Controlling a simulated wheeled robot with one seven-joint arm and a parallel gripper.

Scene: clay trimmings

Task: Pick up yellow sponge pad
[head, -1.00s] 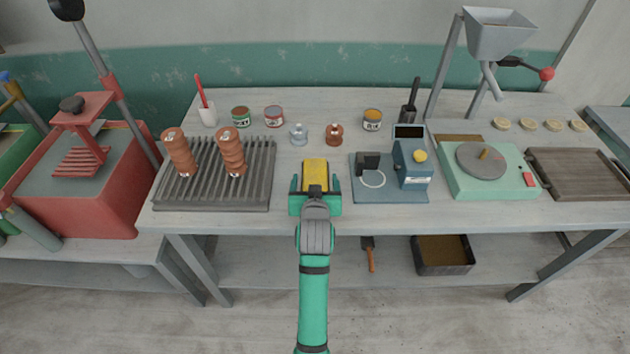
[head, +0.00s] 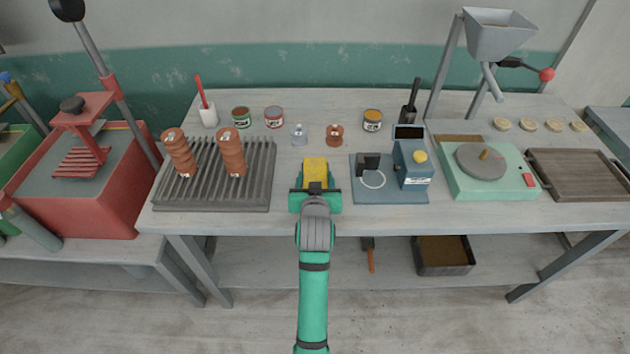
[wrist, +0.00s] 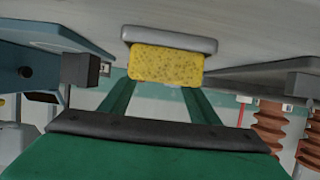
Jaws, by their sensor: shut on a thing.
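The yellow sponge pad (head: 315,169) is at the front middle of the workbench, just past the end of my arm. In the wrist view the sponge pad (wrist: 166,65) shows its speckled face, with a grey tray-like piece (wrist: 170,38) along its far edge in the picture. My gripper (head: 315,187) is shut on the sponge pad; its green fingers (wrist: 163,88) reach to the pad's two sides in the wrist view. The contact surfaces are hidden. I cannot tell whether the pad is clear of the grey piece.
A ribbed grey rack (head: 255,180) with two brown coiled pieces stands close on the left. A blue device (head: 412,165) on a blue base stands close on the right. A glass bottle (head: 299,135) and a brown bottle (head: 335,136) stand behind the pad.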

